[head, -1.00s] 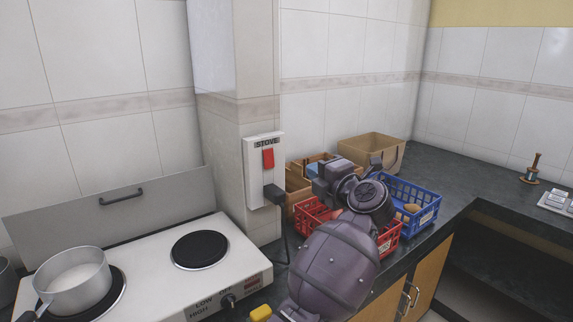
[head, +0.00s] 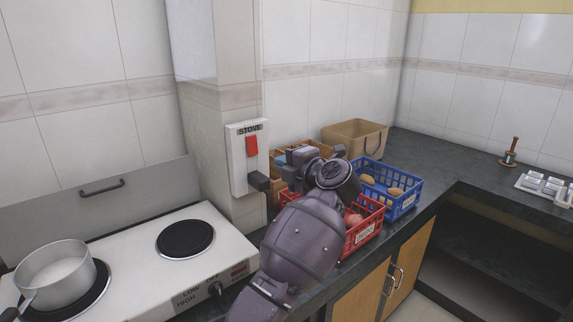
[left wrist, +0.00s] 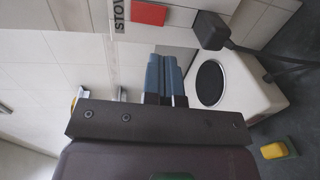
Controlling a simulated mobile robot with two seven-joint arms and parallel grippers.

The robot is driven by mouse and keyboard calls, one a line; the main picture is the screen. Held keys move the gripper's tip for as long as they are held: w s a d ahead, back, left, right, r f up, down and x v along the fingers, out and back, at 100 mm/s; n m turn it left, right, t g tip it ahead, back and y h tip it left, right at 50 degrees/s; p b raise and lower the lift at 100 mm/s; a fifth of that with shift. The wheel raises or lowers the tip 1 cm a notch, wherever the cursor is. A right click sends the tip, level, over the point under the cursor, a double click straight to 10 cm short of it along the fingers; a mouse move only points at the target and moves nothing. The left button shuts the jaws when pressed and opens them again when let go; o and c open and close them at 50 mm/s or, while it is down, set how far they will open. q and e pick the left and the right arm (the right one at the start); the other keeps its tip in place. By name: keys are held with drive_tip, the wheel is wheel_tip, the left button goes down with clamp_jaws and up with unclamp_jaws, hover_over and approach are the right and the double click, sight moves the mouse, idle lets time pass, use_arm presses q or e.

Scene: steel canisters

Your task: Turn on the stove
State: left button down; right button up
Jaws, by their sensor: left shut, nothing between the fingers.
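The stove (head: 140,262) is a white two-burner hob at the left, with a black knob (head: 216,289) on its front. A white wall panel marked STOVE (head: 238,175) is on the pillar behind it. The panel has a red switch (head: 252,146), with a black plug (head: 258,181) below. My left gripper (head: 285,160) is shut and empty, just right of the panel and apart from it. In the left wrist view its blue-grey fingers (left wrist: 165,68) are together, with the red switch (left wrist: 148,14) beyond them. My right gripper is out of view.
A pot (head: 57,272) stands on the left burner; the right burner (head: 185,239) is bare. A red basket (head: 362,234), a blue basket (head: 405,205) and a tan box (head: 352,138) crowd the counter behind my arm. The far counter (head: 440,160) has free room.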

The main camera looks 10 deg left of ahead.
sight(254, 152)
use_arm(q)
drive_tip(key=b+x, duration=0.1)
drive_tip(key=x, duration=0.9)
drive_tip(key=shift+w+a, duration=0.15)
drive_tip(key=shift+a, duration=0.1)
